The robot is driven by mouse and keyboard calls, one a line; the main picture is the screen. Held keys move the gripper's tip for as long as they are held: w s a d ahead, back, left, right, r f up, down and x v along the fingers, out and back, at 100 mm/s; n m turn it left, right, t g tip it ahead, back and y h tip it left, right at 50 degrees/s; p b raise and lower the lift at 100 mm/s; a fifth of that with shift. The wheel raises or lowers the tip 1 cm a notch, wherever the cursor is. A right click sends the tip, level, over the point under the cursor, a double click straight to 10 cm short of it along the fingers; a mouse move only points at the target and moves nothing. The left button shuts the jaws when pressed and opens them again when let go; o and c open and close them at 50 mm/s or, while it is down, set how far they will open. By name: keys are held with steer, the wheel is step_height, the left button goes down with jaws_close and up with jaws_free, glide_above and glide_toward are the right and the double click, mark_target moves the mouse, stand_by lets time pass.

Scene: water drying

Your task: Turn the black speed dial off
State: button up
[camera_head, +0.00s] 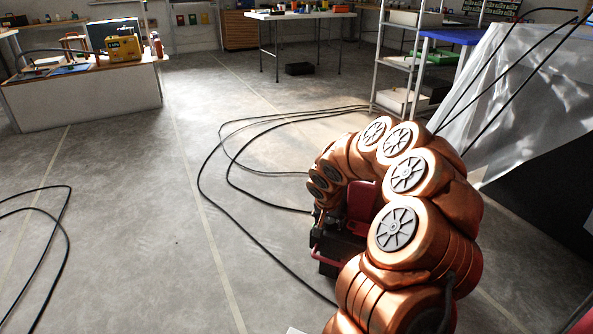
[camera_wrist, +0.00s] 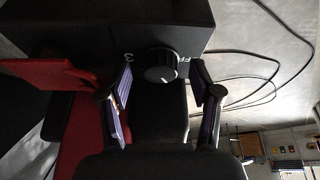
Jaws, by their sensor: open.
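The black speed dial (camera_wrist: 160,64) shows in the wrist view as a round ribbed knob on the face of a dark machine (camera_wrist: 110,28). Small pale marks sit on the face at its left and right. My gripper (camera_wrist: 161,72) is open, with one finger on each side of the dial. Gaps show between the fingers and the dial; whether either finger touches the face is unclear. In the head view, a red and black machine (camera_head: 361,201) shows partly behind my copper-coloured arm. The dial and my gripper are hidden there.
Black cables (camera_head: 228,152) loop over the grey floor. A metal shelf (camera_head: 404,62) and translucent sheeting (camera_head: 535,95) stand at the right. A workbench (camera_head: 85,98) with a yellow case (camera_head: 123,48) is at the far left. The floor at centre left is mostly open.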

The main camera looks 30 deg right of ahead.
steer(key=m, duration=0.1)
steer(key=m+g, duration=0.1)
steer(key=m, duration=0.1)
steer(key=shift+w+a+r+h, duration=0.1)
steer(key=shift+w+a+h, duration=0.05)
steer(key=shift+h, duration=0.15)
steer(key=shift+m+g+p, duration=0.5)
steer(key=shift+m+p, duration=0.65)
steer(key=shift+m, duration=0.25)
steer(key=shift+m, duration=0.3)
steer(key=shift+a+r+h+p, duration=0.1)
steer(key=shift+r+h+p, duration=0.2)
steer(key=shift+r+p, duration=0.1)
steer(key=s+a+r+n+p, duration=0.2)
steer(key=a+r+p, duration=0.2)
steer(key=r, duration=0.5)
steer(key=s+a+r+n+y+p, duration=0.1)
steer(key=s+a+r+n+p, duration=0.1)
steer(key=a+r+p, duration=0.3)
steer(key=s+a+r+n+y+p, duration=0.1)
steer(key=a+r+p, duration=0.4)
steer(key=r, duration=0.7)
steer(key=shift+s+a+r+n, duration=0.2)
steer(key=shift+s+r+n, duration=0.15)
steer(key=shift+s+n, duration=0.45)
